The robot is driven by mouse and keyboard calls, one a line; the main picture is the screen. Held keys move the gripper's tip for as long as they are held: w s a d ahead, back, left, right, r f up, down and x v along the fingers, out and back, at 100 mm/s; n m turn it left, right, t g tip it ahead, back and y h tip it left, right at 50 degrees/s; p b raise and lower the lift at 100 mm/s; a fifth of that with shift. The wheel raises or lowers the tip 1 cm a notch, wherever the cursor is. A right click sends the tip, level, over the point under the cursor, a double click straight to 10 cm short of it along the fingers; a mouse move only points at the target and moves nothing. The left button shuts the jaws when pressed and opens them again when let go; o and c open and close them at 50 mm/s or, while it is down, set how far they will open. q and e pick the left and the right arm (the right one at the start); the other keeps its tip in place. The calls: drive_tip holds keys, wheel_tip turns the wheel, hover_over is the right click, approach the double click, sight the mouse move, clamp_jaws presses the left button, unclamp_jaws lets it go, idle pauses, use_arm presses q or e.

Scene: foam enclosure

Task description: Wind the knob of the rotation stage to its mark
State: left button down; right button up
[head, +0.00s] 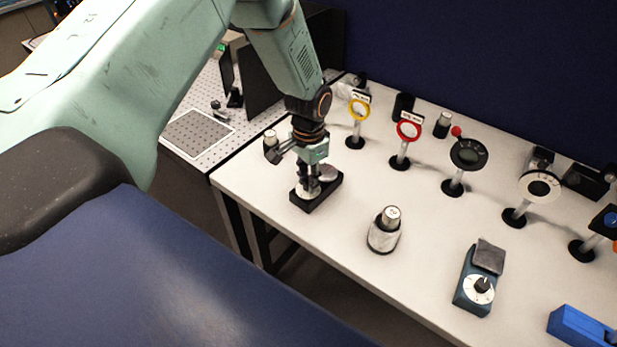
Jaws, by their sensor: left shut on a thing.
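The rotation stage (326,194) looks like a small black base with a pale round plate, standing near the table's left end. My left gripper (309,186) points down over its near side. Its fingers are shut on the knob (306,193), a pale disc low on the stage, mostly covered by the fingers. The mark on the knob is too small to make out. My right gripper is not in view.
A silver cylinder (384,232) stands to the right on the white table (345,215). Beyond it is a blue-grey device with a dial (478,288). A yellow ring mount (358,110), a red ring mount (408,131) and other posts line the back. A blue block (580,328) lies front right.

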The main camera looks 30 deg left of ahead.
use_arm(q)
drive_tip(key=shift+w, duration=0.15)
drive_tip(key=c, duration=1.1)
unclamp_jaws()
drive_tip(key=shift+r, duration=0.5)
wheel_tip(320, 180, up, 11)
